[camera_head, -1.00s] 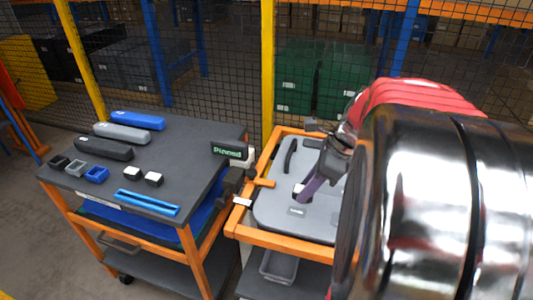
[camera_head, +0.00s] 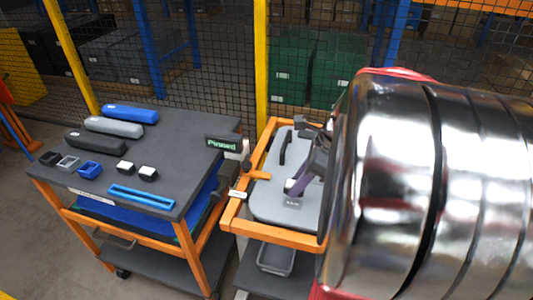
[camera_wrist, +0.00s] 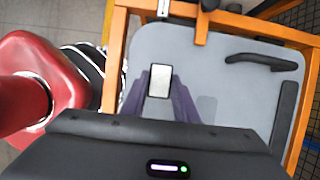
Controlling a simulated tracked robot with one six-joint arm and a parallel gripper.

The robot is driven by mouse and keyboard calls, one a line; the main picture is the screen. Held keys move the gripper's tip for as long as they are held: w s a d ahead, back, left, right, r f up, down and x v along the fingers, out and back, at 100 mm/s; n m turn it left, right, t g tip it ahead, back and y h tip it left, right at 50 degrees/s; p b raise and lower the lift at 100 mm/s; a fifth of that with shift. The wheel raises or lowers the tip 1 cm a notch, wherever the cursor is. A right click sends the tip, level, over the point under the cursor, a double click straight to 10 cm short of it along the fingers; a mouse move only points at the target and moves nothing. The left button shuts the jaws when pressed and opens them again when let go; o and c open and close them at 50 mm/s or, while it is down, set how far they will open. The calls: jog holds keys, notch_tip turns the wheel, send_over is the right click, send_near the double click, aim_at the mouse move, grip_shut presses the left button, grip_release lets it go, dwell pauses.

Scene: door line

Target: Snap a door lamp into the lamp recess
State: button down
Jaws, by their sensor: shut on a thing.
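My gripper (camera_wrist: 159,86) has purple fingers and is shut on a small white-faced door lamp (camera_wrist: 159,80). In the head view the fingers (camera_head: 299,184) tilt down over the grey door panel (camera_head: 270,200), with the lamp (camera_head: 289,186) at their tips. The lamp appears just above the panel; I cannot tell whether it touches. The panel also fills much of the wrist view (camera_wrist: 215,55). A small dark-and-light mark (camera_head: 293,205) shows on the panel near the tips; I cannot tell whether it is the lamp recess. Two more white-topped lamps (camera_head: 125,167) (camera_head: 148,173) stand on the trolley.
The panel lies in an orange frame (camera_head: 270,233) with clamps. A black handle (camera_wrist: 262,61) and dark strip (camera_wrist: 284,112) are on it. The grey trolley (camera_head: 185,150) at left holds long handles, small boxes and a blue bar (camera_head: 142,197). A "Pinned" display (camera_head: 222,144) stands between.

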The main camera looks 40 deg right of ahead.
aim_at(296, 204)
jog(key=shift+f, duration=1.65)
jog(key=shift+w+f, duration=0.1)
jog(key=shift+f, duration=0.9)
dwell(1.0)
jog(key=c, duration=1.3)
grip_release()
jog(key=v, duration=1.3)
jog(key=shift+d+r, duration=0.2)
jog(key=shift+r, duration=0.15)
